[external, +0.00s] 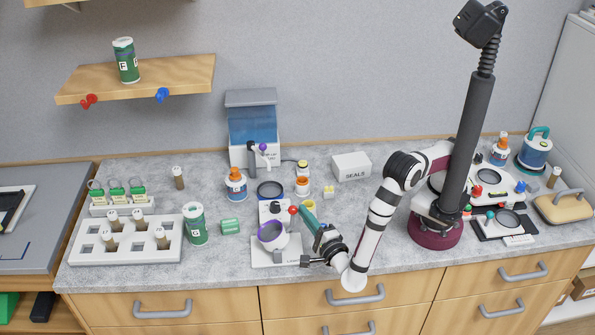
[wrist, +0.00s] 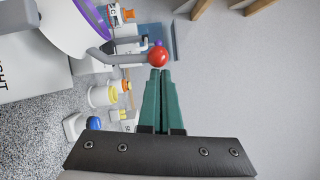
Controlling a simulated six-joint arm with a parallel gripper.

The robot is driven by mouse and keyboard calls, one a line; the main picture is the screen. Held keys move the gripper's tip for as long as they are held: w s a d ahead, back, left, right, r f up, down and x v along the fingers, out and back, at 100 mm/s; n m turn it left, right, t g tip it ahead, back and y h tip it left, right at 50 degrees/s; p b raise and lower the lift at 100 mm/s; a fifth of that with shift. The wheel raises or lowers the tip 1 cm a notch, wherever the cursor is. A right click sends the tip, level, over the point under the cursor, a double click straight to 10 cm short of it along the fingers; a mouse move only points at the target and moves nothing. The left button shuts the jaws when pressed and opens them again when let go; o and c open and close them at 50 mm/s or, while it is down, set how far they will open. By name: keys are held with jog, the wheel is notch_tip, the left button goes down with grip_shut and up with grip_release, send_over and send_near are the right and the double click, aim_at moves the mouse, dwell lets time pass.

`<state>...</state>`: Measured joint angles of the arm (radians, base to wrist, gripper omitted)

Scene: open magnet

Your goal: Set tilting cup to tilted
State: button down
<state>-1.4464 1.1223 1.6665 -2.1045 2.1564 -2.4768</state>
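The tilting cup (external: 272,236) is white with a purple rim and sits on a white stand (external: 275,258) near the bench's front edge. Its purple rim (wrist: 78,38) shows large at the upper left in the wrist view. I cannot tell its exact tilt. A grey lever (wrist: 118,54) reaches from the cup to a red ball knob (external: 293,210). The knob also shows in the wrist view (wrist: 158,57). My gripper (external: 304,206) is right of the cup. Its green fingers are together in the wrist view (wrist: 160,73), with the knob just at their tips. Whether they touch is unclear.
A dispenser with a blue tank (external: 253,125) stands behind the cup. Several jars, a SEALS box (external: 352,166) and a green block (external: 230,227) are around it. A tube rack (external: 125,240) and a green can (external: 195,224) stand left. Some bench is clear right of my gripper.

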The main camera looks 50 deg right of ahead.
jog(key=w+a+r, duration=0.2)
jog(key=w+a, duration=0.2)
jog(key=shift+r, duration=0.2)
dwell(0.3)
jog(key=shift+a, duration=0.1)
dwell(0.3)
jog(key=s+r, duration=0.2)
jog(key=s, duration=0.9)
jog(key=shift+s+a, duration=0.15)
jog(key=shift+s, duration=0.15)
jog(key=shift+f, duration=0.1)
